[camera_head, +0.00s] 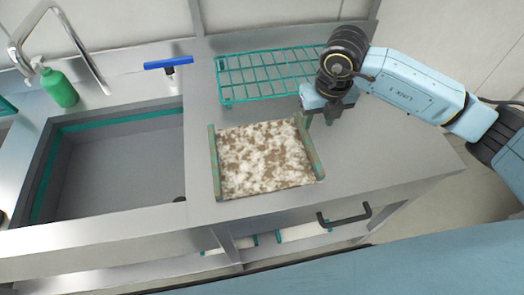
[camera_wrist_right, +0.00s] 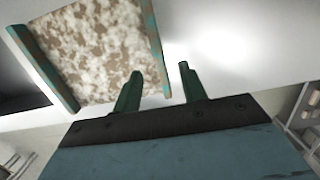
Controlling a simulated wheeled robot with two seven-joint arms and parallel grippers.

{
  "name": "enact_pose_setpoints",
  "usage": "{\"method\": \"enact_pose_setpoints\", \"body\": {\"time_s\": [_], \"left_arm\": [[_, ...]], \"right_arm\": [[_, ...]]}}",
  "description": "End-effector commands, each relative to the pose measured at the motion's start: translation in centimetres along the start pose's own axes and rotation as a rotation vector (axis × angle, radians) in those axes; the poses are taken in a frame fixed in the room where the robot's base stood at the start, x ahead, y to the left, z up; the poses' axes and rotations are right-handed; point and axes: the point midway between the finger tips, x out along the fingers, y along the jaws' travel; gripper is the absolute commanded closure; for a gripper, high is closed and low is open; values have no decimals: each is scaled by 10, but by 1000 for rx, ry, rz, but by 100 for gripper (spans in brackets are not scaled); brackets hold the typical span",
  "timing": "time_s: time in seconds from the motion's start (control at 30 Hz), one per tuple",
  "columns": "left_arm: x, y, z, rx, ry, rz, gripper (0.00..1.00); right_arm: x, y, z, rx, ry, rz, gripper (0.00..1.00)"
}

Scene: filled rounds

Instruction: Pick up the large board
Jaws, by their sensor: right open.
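The large board (camera_head: 262,160) lies flat on the steel counter, right of the sink. Its top is mottled white and brown, with a teal-and-brown strip along its left and right edges. It also shows in the right wrist view (camera_wrist_right: 95,50), at upper left. My right gripper (camera_head: 328,117) is above the counter near the board's far right corner. My left gripper is not in view.
A green wire rack (camera_head: 262,75) stands behind the board. The sink (camera_head: 115,165) with a faucet (camera_head: 85,50) is at left. The counter right of the board (camera_head: 385,150) is clear.

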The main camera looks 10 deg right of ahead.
Motion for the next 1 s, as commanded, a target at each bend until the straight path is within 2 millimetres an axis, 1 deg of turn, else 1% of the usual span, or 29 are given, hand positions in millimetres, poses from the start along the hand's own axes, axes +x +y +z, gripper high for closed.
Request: {"method": "enact_pose_setpoints", "body": {"time_s": [0.03, 0.1, 0.2, 0.37, 0.6, 0.7, 0.8, 0.97, 1.0], "left_arm": [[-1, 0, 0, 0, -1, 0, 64], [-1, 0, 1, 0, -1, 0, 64], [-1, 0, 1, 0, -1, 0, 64], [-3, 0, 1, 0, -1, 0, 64], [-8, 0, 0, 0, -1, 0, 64], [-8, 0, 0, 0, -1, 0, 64], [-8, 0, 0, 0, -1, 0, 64], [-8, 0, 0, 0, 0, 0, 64], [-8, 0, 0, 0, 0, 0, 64]], "right_arm": [[10, 0, -1, 0, 4, 0, 58], [22, 1, 0, -1, 3, 2, 58], [33, 1, 0, -1, 1, 3, 58], [42, 2, 0, -3, 1, 3, 58], [77, 6, 1, -2, 3, 3, 58], [87, 6, 1, -3, 1, 4, 58], [90, 6, 1, -3, 0, 4, 58], [90, 6, 1, -3, 0, 4, 58], [90, 6, 1, -3, 0, 4, 61]]}}
